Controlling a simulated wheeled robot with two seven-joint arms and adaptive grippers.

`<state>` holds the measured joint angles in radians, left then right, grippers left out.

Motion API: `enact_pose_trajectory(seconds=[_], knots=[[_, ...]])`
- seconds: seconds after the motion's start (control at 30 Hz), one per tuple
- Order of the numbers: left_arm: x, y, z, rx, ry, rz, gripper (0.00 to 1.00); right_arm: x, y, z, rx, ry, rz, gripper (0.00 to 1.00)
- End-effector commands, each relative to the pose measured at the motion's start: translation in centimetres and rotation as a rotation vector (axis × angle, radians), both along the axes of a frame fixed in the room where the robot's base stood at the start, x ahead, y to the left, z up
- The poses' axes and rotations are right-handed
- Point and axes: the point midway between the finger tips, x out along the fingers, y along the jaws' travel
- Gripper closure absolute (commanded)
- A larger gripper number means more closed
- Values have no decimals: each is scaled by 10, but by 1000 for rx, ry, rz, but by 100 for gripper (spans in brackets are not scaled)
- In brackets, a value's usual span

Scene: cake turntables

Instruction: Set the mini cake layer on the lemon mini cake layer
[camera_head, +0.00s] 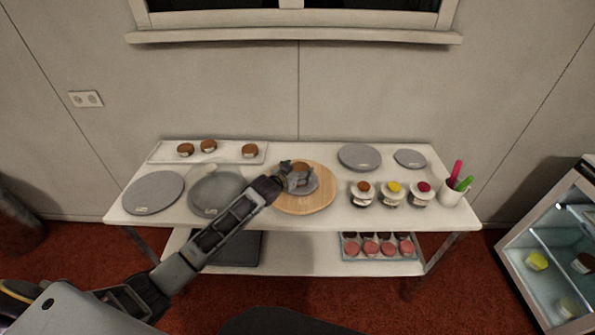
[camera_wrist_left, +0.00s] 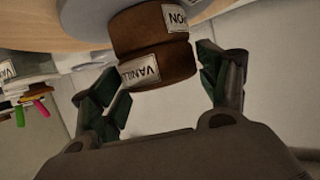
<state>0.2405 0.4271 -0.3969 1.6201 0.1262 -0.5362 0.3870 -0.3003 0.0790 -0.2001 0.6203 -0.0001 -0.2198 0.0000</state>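The mini cake layer, brown with a VANILLA label, shows in the left wrist view (camera_wrist_left: 160,68). It lies against the lemon mini cake layer (camera_wrist_left: 148,30), brown with a partly hidden label ending in "ON". The two are stacked, slightly offset, with the lemon layer on a grey plate (camera_wrist_left: 88,22). In the head view my left gripper (camera_head: 297,178) is over the round wooden board (camera_head: 310,202) and mostly hides the stack. My right gripper is not in view.
The white table (camera_head: 335,222) carries grey turntables at left (camera_head: 153,192) and back right (camera_head: 359,156). A white tray (camera_head: 227,152) holds three brown cakes. Three topped cakes (camera_head: 392,188) and a pen cup (camera_head: 450,194) stand right. A lower shelf holds a tray of pink cakes (camera_head: 370,247).

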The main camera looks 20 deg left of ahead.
Motion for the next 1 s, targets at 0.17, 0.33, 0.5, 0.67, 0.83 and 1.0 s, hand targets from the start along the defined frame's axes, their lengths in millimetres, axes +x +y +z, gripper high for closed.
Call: enact_pose_trajectory(seconds=[0.17, 0.33, 0.5, 0.67, 0.83, 1.0], knots=[[0, 0, 0, 0, 0, 0, 9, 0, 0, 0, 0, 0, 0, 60], [0, 0, 0, 0, 0, 0, 9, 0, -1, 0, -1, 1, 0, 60], [0, 0, 2, 1, -1, 0, 9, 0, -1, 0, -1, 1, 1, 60], [-3, 1, 4, 0, 0, 0, 9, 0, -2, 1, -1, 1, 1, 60], [-13, 3, 7, 0, 0, 1, 9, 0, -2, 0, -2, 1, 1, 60], [-26, 5, 13, 1, 0, -1, 9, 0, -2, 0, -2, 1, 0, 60]])
